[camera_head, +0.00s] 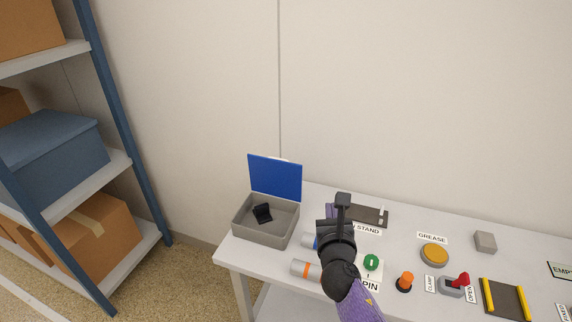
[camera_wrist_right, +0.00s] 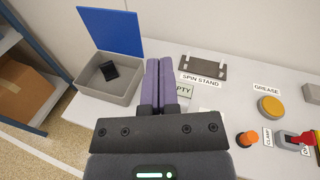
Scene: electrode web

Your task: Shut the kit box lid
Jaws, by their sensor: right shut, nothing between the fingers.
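The kit box (camera_head: 263,236) is a grey open box at the left end of the table. Its blue lid (camera_head: 275,177) stands upright, hinged at the back edge. A small black item (camera_head: 262,213) lies inside the box. The box (camera_wrist_right: 112,91), its blue lid (camera_wrist_right: 111,30) and the black item (camera_wrist_right: 109,70) also show in the right wrist view. My right gripper (camera_head: 331,211) is to the right of the box, apart from it. Its purple fingers (camera_wrist_right: 158,82) are shut and empty in the right wrist view. My left gripper is not in view.
The spin stand plate (camera_head: 371,215) lies behind my right arm. A cylinder with an orange band (camera_head: 305,270) lies beside the arm. A shelf rack (camera_head: 122,150) stands left.

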